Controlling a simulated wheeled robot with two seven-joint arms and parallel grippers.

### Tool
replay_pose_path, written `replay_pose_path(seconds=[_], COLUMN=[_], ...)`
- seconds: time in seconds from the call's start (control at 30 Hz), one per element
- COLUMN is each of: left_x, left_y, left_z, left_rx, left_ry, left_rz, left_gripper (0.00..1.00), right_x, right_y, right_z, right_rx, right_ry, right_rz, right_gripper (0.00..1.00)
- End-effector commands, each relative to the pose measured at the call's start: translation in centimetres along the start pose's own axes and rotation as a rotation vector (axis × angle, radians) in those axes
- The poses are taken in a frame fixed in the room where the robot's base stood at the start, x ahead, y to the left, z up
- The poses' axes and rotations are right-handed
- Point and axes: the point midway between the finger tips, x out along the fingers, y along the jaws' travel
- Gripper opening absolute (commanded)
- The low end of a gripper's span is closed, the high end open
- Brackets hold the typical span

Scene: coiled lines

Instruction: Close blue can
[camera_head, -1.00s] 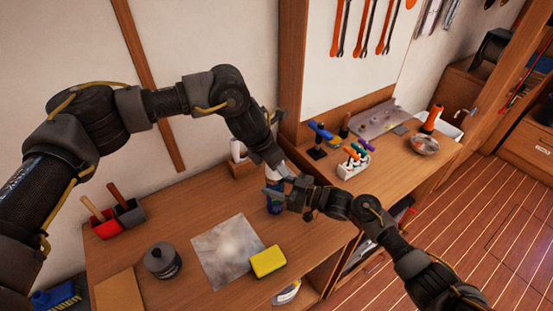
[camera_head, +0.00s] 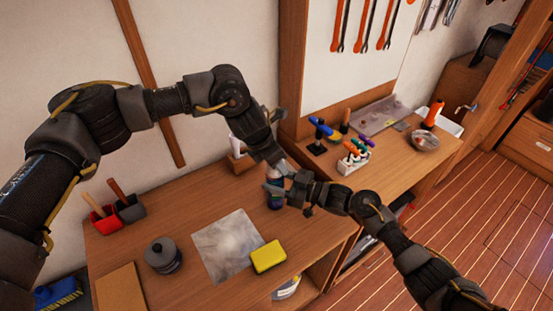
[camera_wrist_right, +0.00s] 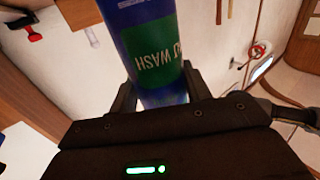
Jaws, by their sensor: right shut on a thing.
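The blue can (camera_head: 275,202) stands near the back right of the wooden workbench, partly hidden by my grippers. In the right wrist view the blue can (camera_wrist_right: 150,45) shows a green label with "WASH" lettering, between the two fingers. My right gripper (camera_head: 287,194) is shut on the can's side. My left gripper (camera_head: 281,169) comes down from above at the top of the can. Its fingertips are too small and overlapped to tell their opening. The can's top and any lid are hidden behind the grippers.
A yellow sponge (camera_head: 268,257), a grey sheet (camera_head: 225,245) and a dark round container (camera_head: 162,256) lie on the bench in front. Red and black holders (camera_head: 105,219) stand at left. A white tool rack (camera_head: 353,164) stands on the right-hand bench.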

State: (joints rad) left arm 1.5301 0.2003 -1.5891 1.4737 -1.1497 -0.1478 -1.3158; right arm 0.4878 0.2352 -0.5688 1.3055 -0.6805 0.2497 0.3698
Motion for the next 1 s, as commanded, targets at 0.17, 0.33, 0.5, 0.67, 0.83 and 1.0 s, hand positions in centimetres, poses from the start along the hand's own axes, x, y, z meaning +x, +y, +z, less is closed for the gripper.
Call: replay_pose_path(seconds=[0.17, 0.33, 0.5, 0.67, 0.83, 1.0], left_x=[0.3, 0.5, 0.5, 0.5, 0.0, -2.5], left_y=[0.0, 0.0, 0.0, 0.0, 0.0, 0.1], left_z=[-0.1, -0.2, -0.2, -0.2, -0.2, -0.1], left_rx=[0.0, 0.001, 0.0, 0.0, 0.0, 0.001], left_ry=[0.0, -0.001, 0.0, 0.0, -0.001, -0.003], left_rz=[0.0, 0.001, 0.001, 0.001, 0.001, 0.002], left_gripper=[0.26, 0.54, 0.73, 0.73, 0.73, 0.73], right_x=[0.0, 0.0, 0.0, 0.0, 0.0, 0.0], right_y=[0.0, 0.0, 0.0, 0.0, 0.0, 0.0], right_z=[0.1, 0.1, 0.1, 0.1, 0.1, 0.1], right_rx=[0.002, 0.002, 0.002, 0.002, 0.002, 0.002], right_ry=[-0.002, -0.002, -0.002, -0.002, -0.002, -0.003], right_rz=[-0.001, 0.0, -0.001, -0.001, 0.0, 0.0], right_gripper=[0.07, 0.07, 0.07, 0.07, 0.07, 0.07])
